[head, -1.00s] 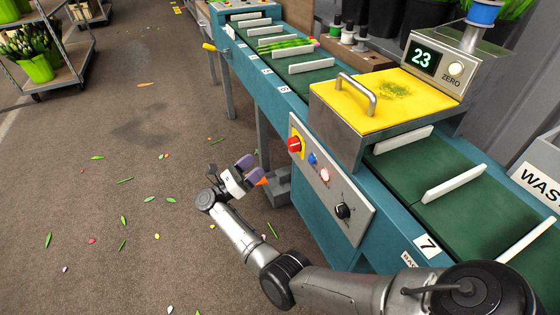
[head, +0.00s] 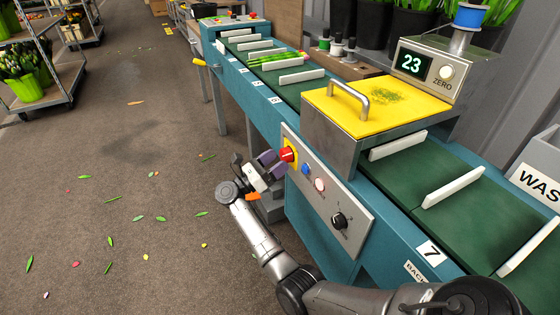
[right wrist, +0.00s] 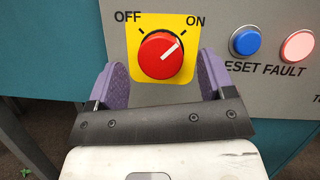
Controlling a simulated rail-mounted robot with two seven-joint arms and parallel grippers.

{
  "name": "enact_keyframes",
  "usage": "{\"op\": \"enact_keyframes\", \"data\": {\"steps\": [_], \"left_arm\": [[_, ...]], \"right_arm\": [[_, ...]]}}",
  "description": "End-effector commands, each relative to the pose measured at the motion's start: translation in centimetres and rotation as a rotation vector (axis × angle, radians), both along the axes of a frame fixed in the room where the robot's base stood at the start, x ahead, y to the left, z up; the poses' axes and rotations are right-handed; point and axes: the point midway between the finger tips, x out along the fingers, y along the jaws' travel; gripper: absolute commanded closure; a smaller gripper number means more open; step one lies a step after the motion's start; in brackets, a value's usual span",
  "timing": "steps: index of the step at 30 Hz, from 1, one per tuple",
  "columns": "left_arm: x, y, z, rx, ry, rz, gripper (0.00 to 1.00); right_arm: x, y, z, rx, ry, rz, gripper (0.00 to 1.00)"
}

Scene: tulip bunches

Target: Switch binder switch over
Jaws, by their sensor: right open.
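The binder switch (head: 288,154) is a red round knob on a yellow plate on the grey control panel (head: 360,212). In the right wrist view, the red knob (right wrist: 161,58) sits between OFF and ON, with its white mark pointing up and right toward ON. My right gripper (head: 272,165) is open, just in front of the switch. Its purple fingers stand to the left and right of the knob in the wrist view, with a visible gap on each side. I cannot tell how deep the fingertips reach. My left gripper is not in view.
A blue button (right wrist: 246,41) and a pink FAULT lamp (right wrist: 297,46) sit right of the switch. A black dial (head: 339,221) is lower on the panel. The yellow-topped box (head: 356,105) with a handle stands over the green conveyor (head: 405,180). Open floor lies to the left.

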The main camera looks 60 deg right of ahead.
Motion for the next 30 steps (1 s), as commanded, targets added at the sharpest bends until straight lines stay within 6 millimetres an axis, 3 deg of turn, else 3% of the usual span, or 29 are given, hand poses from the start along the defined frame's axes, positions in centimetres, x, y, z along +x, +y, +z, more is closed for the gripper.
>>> {"op": "enact_keyframes", "data": {"steps": [6, 18, 30], "left_arm": [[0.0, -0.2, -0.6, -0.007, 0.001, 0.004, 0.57], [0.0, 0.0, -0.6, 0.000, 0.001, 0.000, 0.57], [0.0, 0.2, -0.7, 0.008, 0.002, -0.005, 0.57]], "right_arm": [[-0.7, -1.3, 0.5, 0.000, 0.000, 0.000, 0.24], [-0.9, -1.6, 0.7, 0.001, 0.001, 0.001, 0.25], [-0.8, -1.6, 0.7, 0.001, 0.001, 0.001, 0.64]]}}
